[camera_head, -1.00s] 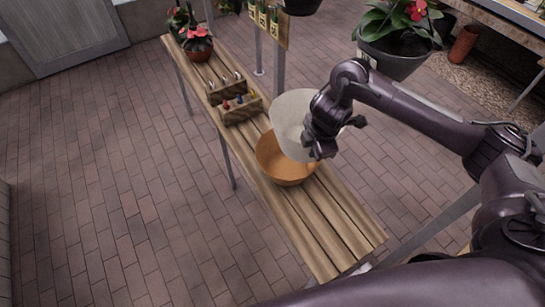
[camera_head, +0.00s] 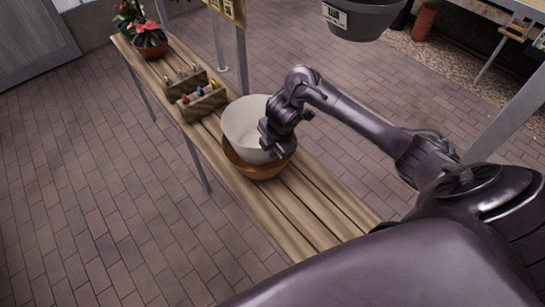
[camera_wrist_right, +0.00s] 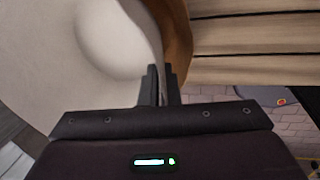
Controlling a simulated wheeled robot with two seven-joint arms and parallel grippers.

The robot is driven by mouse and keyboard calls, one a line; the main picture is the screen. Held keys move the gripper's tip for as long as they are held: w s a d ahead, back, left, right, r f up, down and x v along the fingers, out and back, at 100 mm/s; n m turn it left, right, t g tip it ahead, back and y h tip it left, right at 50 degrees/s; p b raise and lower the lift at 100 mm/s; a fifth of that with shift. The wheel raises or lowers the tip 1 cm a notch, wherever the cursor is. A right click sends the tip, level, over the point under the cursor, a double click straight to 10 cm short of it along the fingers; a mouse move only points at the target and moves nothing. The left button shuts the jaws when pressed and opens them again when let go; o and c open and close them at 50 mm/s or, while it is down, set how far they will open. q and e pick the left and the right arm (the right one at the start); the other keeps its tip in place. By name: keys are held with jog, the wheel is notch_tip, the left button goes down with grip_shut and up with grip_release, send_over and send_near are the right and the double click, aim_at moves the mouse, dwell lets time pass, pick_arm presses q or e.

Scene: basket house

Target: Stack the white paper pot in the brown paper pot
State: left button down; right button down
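The white paper pot (camera_head: 243,122) sits nearly upright with its lower part inside the brown paper pot (camera_head: 256,173), which stands on the slatted wooden bench. Its base is hidden in the head view. My right gripper (camera_head: 268,148) is at the white pot's right side, shut on its rim. In the right wrist view the fingers (camera_wrist_right: 162,76) are close together at the edge of the white pot (camera_wrist_right: 60,65), and the brown pot (camera_wrist_right: 178,28) curves just beyond it. My left gripper is not in view.
Small wooden crates (camera_head: 203,103) with little bottles stand on the bench (camera_head: 300,210) behind the pots. A red-flowered plant (camera_head: 148,38) is at its far end. The bench's near part is clear. A grey hanging pot (camera_head: 362,20) is at the upper right.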

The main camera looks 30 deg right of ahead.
aim_at(273, 159)
jog(key=shift+f, duration=0.4)
jog(key=b+x, duration=0.2)
jog(key=shift+s+f, duration=0.25)
jog(key=shift+f, duration=0.15)
jog(key=shift+f+b, duration=0.35)
jog(key=shift+f, duration=0.1)
